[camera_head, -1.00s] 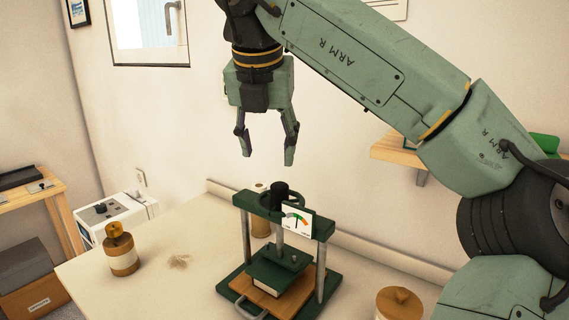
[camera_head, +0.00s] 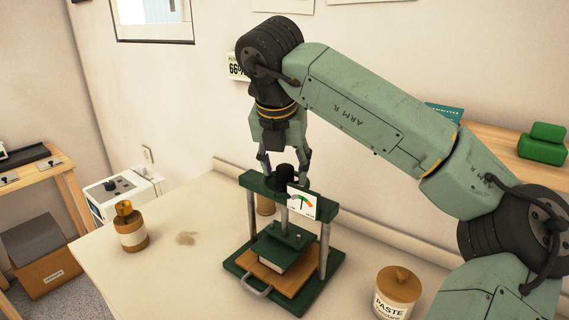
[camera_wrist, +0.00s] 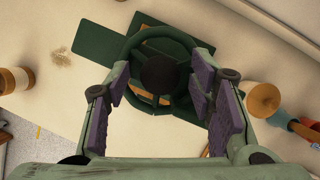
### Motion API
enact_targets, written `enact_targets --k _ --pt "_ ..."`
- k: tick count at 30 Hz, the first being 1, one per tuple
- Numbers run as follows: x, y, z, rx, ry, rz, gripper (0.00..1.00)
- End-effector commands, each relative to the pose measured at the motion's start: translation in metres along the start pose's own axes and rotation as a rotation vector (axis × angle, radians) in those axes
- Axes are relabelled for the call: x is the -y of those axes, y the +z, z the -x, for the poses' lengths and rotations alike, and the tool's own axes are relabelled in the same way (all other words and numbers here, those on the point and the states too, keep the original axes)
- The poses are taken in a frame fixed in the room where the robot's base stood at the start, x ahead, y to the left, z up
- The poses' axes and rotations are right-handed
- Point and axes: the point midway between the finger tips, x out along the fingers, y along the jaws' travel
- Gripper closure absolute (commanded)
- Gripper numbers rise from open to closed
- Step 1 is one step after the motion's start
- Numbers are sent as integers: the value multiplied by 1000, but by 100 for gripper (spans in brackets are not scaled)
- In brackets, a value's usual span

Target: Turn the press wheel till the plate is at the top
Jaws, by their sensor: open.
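The green press (camera_head: 322,240) stands on the table. Its dark wheel hub (camera_head: 288,177) is at the top, and in the wrist view the round green wheel (camera_wrist: 133,47) shows with a black hub (camera_wrist: 160,74) at its middle. The pressing plate (camera_head: 281,246) is low, resting on or close over a wooden board (camera_head: 266,272) with a handle.
A brown-capped bottle (camera_head: 131,228) stands left of the press, and a paste jar (camera_head: 397,293) stands front right. Another jar (camera_head: 265,205) is partly hidden behind the press. A wall shelf (camera_head: 487,150) is at the right.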

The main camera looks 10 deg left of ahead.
Motion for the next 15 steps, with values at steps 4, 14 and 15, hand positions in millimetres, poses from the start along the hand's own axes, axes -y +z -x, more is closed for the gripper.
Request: enact_targets --k 4,14,15 --pt "0 0 0 0 0 0 51" --pt "0 0 0 -1 0 0 73" --pt "0 0 0 -1 0 0 75"
